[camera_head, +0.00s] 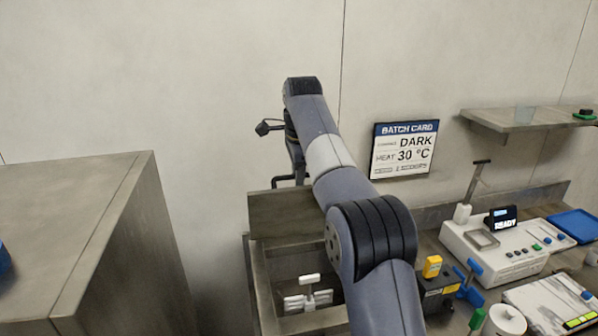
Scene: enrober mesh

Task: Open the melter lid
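A white machine (492,262) stands on the bench at the right, with a small lit screen (503,219) reading READY. A square grey-framed plate (477,239) lies on its top left part. I cannot tell for sure whether this machine is the melter or whether the plate is its lid. My arm reaches up from the bottom centre and bends away from me. My gripper (290,180) shows partly behind the arm, in front of the back wall and left of the machine, well apart from it. Its fingertips are too small and hidden to read.
A black and yellow device (437,285), white cup (504,321) and blue tray (575,225) crowd the right bench. A shelf (525,118) juts from the wall. A grey cabinet (75,220) stands left.

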